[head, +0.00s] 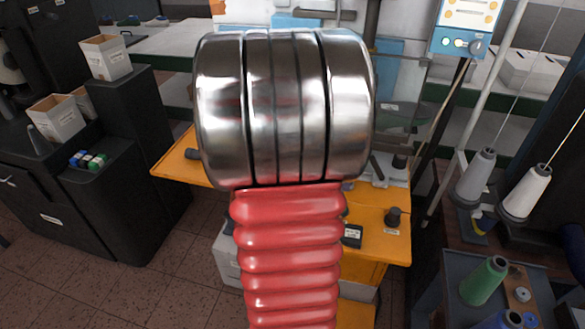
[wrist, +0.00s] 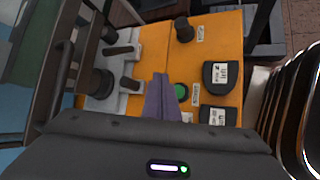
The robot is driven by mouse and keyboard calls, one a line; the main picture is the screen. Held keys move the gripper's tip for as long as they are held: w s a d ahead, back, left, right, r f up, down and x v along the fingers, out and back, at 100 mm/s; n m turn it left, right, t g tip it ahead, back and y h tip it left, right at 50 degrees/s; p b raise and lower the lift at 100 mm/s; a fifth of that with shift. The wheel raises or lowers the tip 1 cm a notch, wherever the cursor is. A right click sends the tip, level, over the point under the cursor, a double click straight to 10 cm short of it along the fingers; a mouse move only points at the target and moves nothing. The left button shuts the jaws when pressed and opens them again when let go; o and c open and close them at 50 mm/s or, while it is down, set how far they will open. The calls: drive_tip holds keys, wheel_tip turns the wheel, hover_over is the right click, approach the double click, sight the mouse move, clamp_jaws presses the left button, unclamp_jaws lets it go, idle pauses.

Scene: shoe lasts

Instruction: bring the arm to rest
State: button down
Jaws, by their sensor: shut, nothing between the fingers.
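My gripper (wrist: 160,80) shows in the wrist view. Its two purple fingers are shut together with nothing between them, in front of an orange bench top (wrist: 217,52). I cannot tell its exact height over the bench. In the head view my arm, a silver joint over a red ribbed sleeve, fills the middle and hides the gripper and much of the orange bench (head: 378,243).
Two black labelled pieces (wrist: 221,76) and a green round part (wrist: 181,92) lie right of the fingers. A dark knob (wrist: 184,30) stands beyond. Thread cones (head: 526,191) stand at the right; black cabinets with white boxes (head: 105,57) stand at the left.

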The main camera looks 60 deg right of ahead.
idle(0.4)
drive_tip(key=a+m, duration=0.1)
drive_tip(key=a, duration=0.1)
drive_tip(key=a+f+m+y, duration=0.1)
drive_tip(key=a, duration=0.1)
drive_tip(key=w+a+f+m+t+y, duration=0.1)
drive_tip(key=a, duration=0.1)
drive_tip(key=shift+a, duration=0.25)
drive_tip(key=w+a+r+m+t+y, duration=0.1)
drive_tip(key=w+a+r+m+t, duration=0.2)
drive_tip(key=w+a, duration=0.75)
drive_tip(key=w+a+r+n+t+y, duration=0.1)
drive_tip(key=w+a+r+t, duration=0.1)
drive_tip(key=a, duration=0.7)
drive_tip(key=w+a+r+n+t+y, duration=0.1)
drive_tip(key=a+r, duration=0.4)
drive_tip(key=a, duration=0.5)
drive_tip(key=w+a+r+n+t+y, duration=0.1)
drive_tip(key=w+a+r+n+t, duration=0.2)
drive_tip(key=a, duration=0.7)
drive_tip(key=shift+w+r+t+y, duration=0.15)
drive_tip(key=shift+w+t+y, duration=0.25)
drive_tip(key=shift+t, duration=0.5)
